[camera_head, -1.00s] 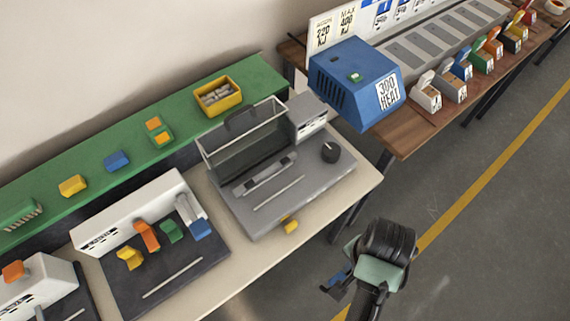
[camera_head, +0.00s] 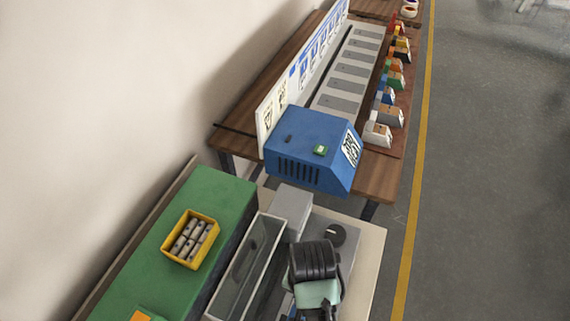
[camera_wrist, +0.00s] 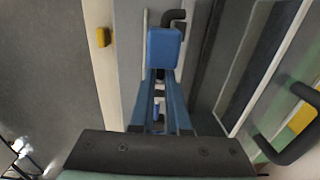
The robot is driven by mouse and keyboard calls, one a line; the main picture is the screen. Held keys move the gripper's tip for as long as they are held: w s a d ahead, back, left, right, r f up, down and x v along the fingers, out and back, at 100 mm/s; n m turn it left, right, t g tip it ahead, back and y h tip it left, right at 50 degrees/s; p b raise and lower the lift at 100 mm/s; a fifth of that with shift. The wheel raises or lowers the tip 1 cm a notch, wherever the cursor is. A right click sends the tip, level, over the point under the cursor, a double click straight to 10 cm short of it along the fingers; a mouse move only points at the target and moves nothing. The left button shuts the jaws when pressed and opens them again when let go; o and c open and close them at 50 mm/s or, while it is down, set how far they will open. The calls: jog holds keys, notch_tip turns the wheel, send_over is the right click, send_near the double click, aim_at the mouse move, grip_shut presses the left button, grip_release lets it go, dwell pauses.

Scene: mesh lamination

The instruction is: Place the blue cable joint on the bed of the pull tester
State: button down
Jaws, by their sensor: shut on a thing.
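The blue cable joint (camera_wrist: 163,47) is a block at the tips of my gripper (camera_wrist: 163,74) in the wrist view. My gripper is shut on it and holds it over the grey bed (camera_wrist: 131,45) of a machine with a clear guard, which looks like the pull tester. I cannot tell whether the joint touches the bed. In the head view my wrist covers much of the pull tester (camera_head: 351,248) and hides the joint.
A black knob (camera_head: 335,235) is on the tester. A blue machine (camera_head: 310,150) stands beyond.

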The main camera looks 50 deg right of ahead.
jog(key=f, duration=0.4)
jog(key=shift+s+f, duration=0.15)
jog(key=shift+s, duration=0.1)
jog(key=shift+w+f, duration=0.1)
jog(key=shift+f, duration=2.55)
jog(key=shift+f, duration=0.15)
jog(key=c, duration=0.9)
grip_release()
notch_tip(320, 180, up, 12)
jog(key=shift+r, duration=0.2)
